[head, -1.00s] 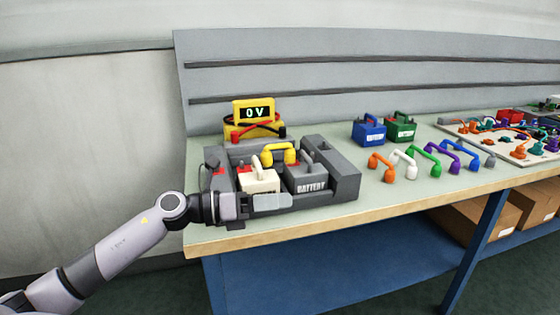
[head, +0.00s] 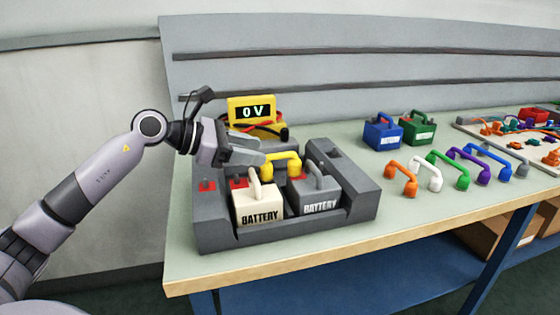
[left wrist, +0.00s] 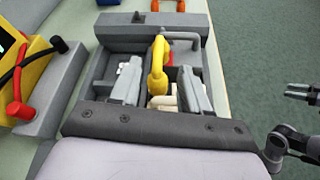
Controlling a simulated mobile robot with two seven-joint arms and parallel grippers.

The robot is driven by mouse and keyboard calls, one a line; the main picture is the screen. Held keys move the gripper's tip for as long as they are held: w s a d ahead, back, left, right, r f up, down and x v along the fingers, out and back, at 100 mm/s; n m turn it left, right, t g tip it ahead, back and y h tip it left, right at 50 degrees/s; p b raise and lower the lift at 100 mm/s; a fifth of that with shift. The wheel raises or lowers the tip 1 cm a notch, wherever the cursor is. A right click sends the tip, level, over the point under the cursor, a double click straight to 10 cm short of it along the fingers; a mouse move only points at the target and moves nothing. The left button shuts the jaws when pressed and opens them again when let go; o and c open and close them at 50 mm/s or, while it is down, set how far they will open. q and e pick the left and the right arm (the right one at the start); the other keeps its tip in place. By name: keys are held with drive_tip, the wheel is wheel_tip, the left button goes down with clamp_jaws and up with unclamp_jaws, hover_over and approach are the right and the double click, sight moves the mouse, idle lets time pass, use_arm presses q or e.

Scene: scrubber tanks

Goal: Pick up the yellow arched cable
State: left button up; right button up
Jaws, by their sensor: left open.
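The yellow arched cable (head: 282,160) stands over the grey battery holder, behind the white battery (head: 258,208) and the grey battery (head: 316,191). My left gripper (head: 261,153) is open beside the cable's left end in the head view. In the left wrist view the yellow cable (left wrist: 157,82) shows between the two open fingers, with nothing gripped; I cannot tell whether they touch it. A dark gripper part at the right edge of the left wrist view seems to be my right gripper (left wrist: 300,92); its opening is unclear.
The grey holder (head: 222,228) has raised walls around the batteries. A yellow meter (head: 251,110) reading 0 V stands behind it. Blue (head: 382,134) and green (head: 417,130) batteries and several coloured cables stand to the right. Bare table lies between.

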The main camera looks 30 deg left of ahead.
sight(276, 157)
use_arm(q)
drive_tip(key=shift+w+d+f, duration=0.2)
drive_tip(key=shift+w+d, duration=0.3)
drive_tip(key=shift+a+f+p+x, duration=0.15)
drive_tip(key=shift+p+x, duration=0.3)
drive_tip(key=shift+x, duration=0.85)
drive_tip(key=shift+a+f+p+x, duration=0.15)
drive_tip(key=shift+p+x, duration=0.25)
drive_tip(key=shift+x, duration=0.9)
clamp_jaws()
